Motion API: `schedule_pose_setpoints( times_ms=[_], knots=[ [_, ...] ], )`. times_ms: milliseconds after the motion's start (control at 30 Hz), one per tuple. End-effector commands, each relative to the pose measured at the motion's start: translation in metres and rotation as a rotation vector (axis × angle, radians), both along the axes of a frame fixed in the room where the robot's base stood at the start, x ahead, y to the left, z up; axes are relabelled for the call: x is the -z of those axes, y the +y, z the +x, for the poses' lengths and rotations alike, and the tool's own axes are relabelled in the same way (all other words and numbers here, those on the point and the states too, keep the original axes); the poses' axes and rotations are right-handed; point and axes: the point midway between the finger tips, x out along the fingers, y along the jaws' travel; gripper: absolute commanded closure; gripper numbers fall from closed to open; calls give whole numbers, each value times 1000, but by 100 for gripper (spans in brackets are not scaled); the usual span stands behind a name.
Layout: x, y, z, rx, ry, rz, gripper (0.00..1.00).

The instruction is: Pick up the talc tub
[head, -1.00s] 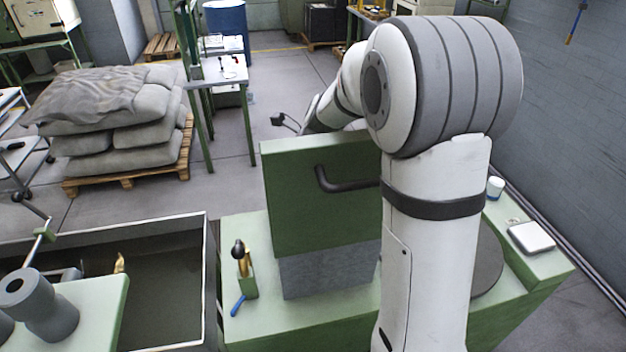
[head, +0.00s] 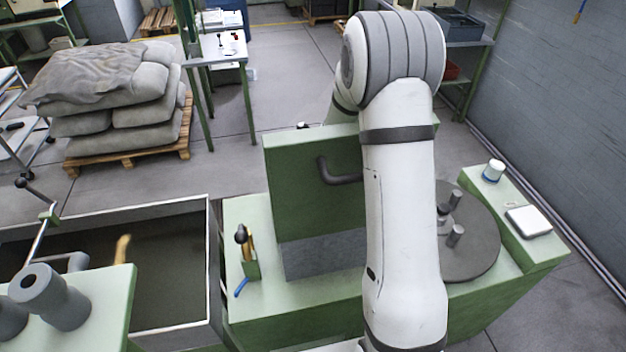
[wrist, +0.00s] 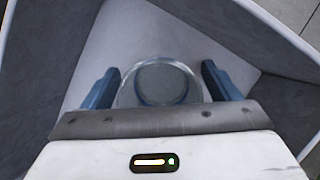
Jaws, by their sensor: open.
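In the wrist view my gripper (wrist: 161,72) is open, with one blue finger on each side of a round, clear-rimmed container (wrist: 162,84) with a grey, disc-like middle. Narrow gaps show between it and the fingers; its lower edge is hidden by my gripper's body. It is over a pale floor between grey walls. I read no label, so I cannot tell which is the talc tub. My gripper is hidden there behind the green panel.
Grey sloping walls (wrist: 45,60) close in around my gripper. The upright green panel (head: 310,185) with a dark handle stands beside my arm. A grey turntable (head: 470,255) with pegs and a white scale (head: 529,221) are at the right. Open floor lies beyond the panel.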

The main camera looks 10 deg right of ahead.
Motion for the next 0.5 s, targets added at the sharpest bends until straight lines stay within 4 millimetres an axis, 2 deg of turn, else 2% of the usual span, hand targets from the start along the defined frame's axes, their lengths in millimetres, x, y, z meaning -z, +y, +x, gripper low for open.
schedule_pose_setpoints(
  times_ms=[233,500],
  knots=[
    [1,0,1,2,-2,-1,17],
    [1,-1,1,2,-2,-1,40]
  ],
)
